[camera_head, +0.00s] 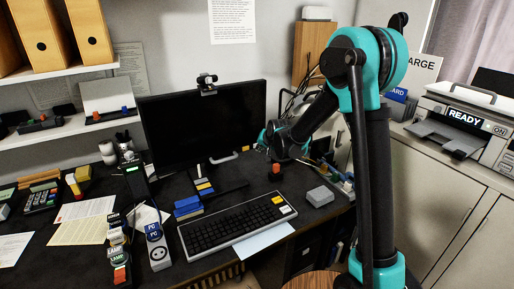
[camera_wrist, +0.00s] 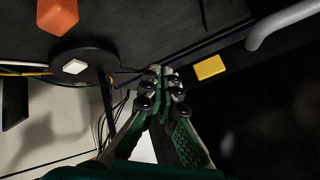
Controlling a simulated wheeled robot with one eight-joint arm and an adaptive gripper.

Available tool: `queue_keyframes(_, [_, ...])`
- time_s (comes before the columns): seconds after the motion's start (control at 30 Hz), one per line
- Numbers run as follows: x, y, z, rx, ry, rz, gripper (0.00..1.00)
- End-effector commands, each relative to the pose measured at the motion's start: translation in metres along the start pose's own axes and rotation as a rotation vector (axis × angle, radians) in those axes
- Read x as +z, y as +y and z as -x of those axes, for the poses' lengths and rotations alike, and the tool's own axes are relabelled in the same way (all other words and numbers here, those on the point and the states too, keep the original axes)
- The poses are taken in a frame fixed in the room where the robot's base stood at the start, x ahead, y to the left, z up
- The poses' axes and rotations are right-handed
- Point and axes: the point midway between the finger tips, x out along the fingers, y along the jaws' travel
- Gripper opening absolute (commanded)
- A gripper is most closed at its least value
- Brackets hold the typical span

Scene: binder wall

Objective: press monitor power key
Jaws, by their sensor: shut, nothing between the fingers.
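The monitor (camera_head: 200,125) stands at the back of the desk with a dark screen. A small yellow key (camera_head: 245,149) shows by its lower right edge; it looks like the same yellow key (camera_wrist: 209,67) in the wrist view, with no readable label. My gripper (camera_wrist: 160,72) is shut and empty, its fingertips left of the yellow key and apart from it in the picture. In the head view my gripper (camera_head: 262,139) is beside the monitor's lower right corner, its fingertips hard to make out. I cannot tell the depth gap to the key.
A grey handle (camera_wrist: 285,22) is close to the yellow key. An orange block (camera_wrist: 57,14) and a black disc with a white button (camera_wrist: 75,67) lie to the left in the wrist view. The keyboard (camera_head: 238,220) and a grey box (camera_head: 320,195) are on the desk. Cables hang behind.

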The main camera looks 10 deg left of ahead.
Motion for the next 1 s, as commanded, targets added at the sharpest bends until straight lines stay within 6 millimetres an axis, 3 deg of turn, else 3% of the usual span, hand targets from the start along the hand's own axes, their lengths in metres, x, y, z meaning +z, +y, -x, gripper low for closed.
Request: queue_keyframes(1.0, [-0.0041,-0.0039,-0.0055,0.0,0.0,0.0,0.0])
